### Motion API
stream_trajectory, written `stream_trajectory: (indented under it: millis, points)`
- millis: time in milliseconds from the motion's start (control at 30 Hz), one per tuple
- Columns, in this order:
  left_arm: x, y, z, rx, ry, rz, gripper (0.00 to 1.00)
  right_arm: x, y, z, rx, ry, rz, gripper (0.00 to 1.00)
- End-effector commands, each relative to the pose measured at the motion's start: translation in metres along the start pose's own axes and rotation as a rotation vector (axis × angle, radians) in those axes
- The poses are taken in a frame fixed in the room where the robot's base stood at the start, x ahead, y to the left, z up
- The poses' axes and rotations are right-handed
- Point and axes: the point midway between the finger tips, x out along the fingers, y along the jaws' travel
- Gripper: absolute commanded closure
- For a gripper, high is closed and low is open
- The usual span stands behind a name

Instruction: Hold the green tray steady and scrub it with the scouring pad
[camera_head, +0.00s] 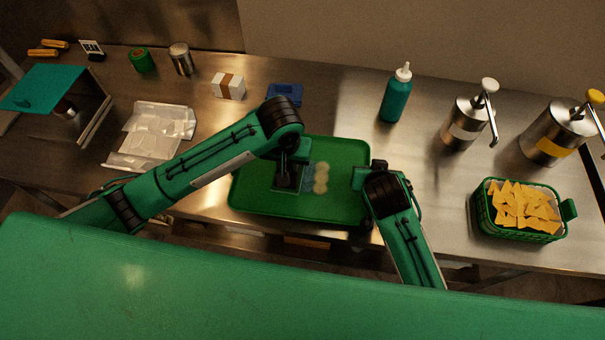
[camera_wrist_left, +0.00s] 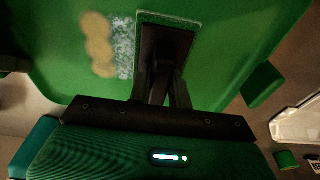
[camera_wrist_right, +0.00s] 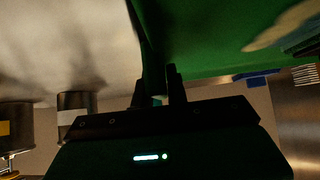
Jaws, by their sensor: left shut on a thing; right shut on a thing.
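The green tray (camera_head: 345,205) lies flat on the steel counter. Pale tan stains (camera_head: 321,178) mark its middle, with a strip of whitish foam beside them; both also show in the left wrist view (camera_wrist_left: 97,45). My left gripper (camera_head: 287,178) points down over the tray, left of the stains. It is shut on the scouring pad (camera_wrist_left: 190,20), a dark green pad mostly hidden under the fingers, which lies against the tray's surface. My right gripper (camera_head: 362,178) is shut on the tray's right rim; in the right wrist view its fingers (camera_wrist_right: 160,85) straddle the green edge.
A green bottle (camera_head: 396,97), two pump dispensers (camera_head: 463,125) and a basket of chips (camera_head: 519,210) stand to the right. A blue item (camera_head: 286,93) and a banded white block (camera_head: 228,87) lie behind the tray. A clear plastic package (camera_head: 150,135) lies left, near my left arm.

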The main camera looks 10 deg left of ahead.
Motion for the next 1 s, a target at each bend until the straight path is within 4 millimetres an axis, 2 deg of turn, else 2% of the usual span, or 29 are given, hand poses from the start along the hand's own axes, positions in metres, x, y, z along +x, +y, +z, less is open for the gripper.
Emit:
stream_trajectory:
  millis: [233,533,700,1000]
  points:
    - [0.002,0.003,0.001,0.000,-0.006,-0.003,1.00,0.002,0.001,0.003,-0.002,-0.006,0.004,1.00]
    - [0.000,0.037,-0.001,0.001,-0.004,0.002,1.00,0.002,0.001,0.003,-0.002,-0.006,0.003,1.00]
    - [-0.001,0.049,-0.002,0.001,-0.003,0.000,1.00,0.002,0.001,0.003,-0.002,-0.006,0.003,1.00]
    - [-0.001,0.051,-0.003,0.000,0.000,0.000,1.00,0.002,0.001,0.003,-0.002,-0.007,0.003,1.00]
